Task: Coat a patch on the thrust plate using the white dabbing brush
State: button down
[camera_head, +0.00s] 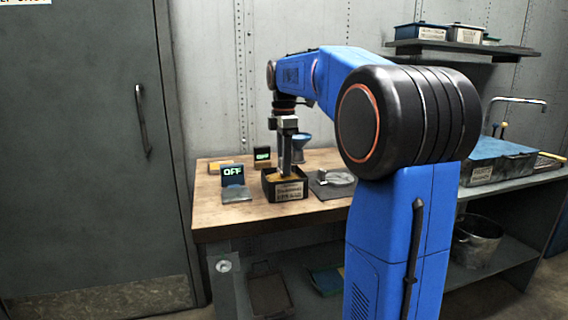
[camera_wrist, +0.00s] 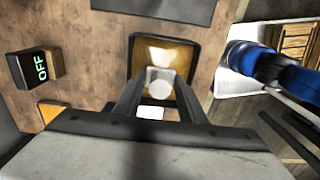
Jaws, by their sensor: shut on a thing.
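My gripper (camera_head: 285,168) points down over a labelled black open box (camera_head: 289,190) on the wooden table. In the wrist view its two fingers (camera_wrist: 160,88) are closed around a white, round-ended piece (camera_wrist: 160,90), which looks like the white dabbing brush. The brush's lower end is hidden. It is over or inside the box (camera_wrist: 133,62), which has an amber-brown interior. Right of the box in the head view lies a dark plate (camera_head: 326,191) with a silvery round piece (camera_head: 338,177) on it, likely the thrust plate. The dark plate also shows at the top of the wrist view (camera_wrist: 165,8).
Left of the box stands a display reading OFF (camera_head: 233,173), with a second display (camera_head: 262,154) behind. A yellow item (camera_head: 219,166) lies at the back left. A blue cup-like vessel (camera_head: 300,144) stands behind my gripper. The front left tabletop (camera_head: 210,215) is clear.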

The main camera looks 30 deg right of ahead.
jog(key=shift+r, duration=3.35)
